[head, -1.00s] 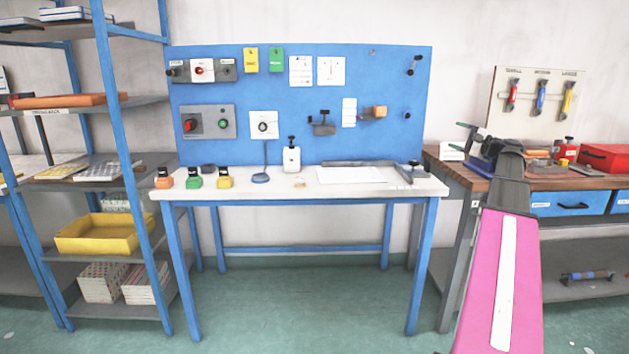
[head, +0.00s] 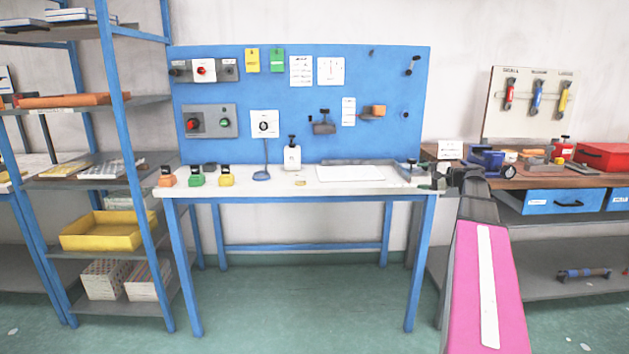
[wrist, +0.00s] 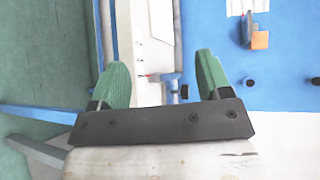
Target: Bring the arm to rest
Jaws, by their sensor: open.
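My gripper (head: 432,177) is at the right end of the white-topped table (head: 290,183) in the head view, in front of the gap between that table and the wooden bench. Its fingers point left. In the wrist view my gripper (wrist: 163,78) shows two green fingers spread well apart with nothing held between them. Beyond the fingers lie the white tabletop edge and the blue pegboard (wrist: 285,60). My pink arm link reaches up from the bottom right of the head view.
The pegboard (head: 300,130) stands behind the table. A shelf rack (head: 130,150) stands at left. The floor before the table is clear.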

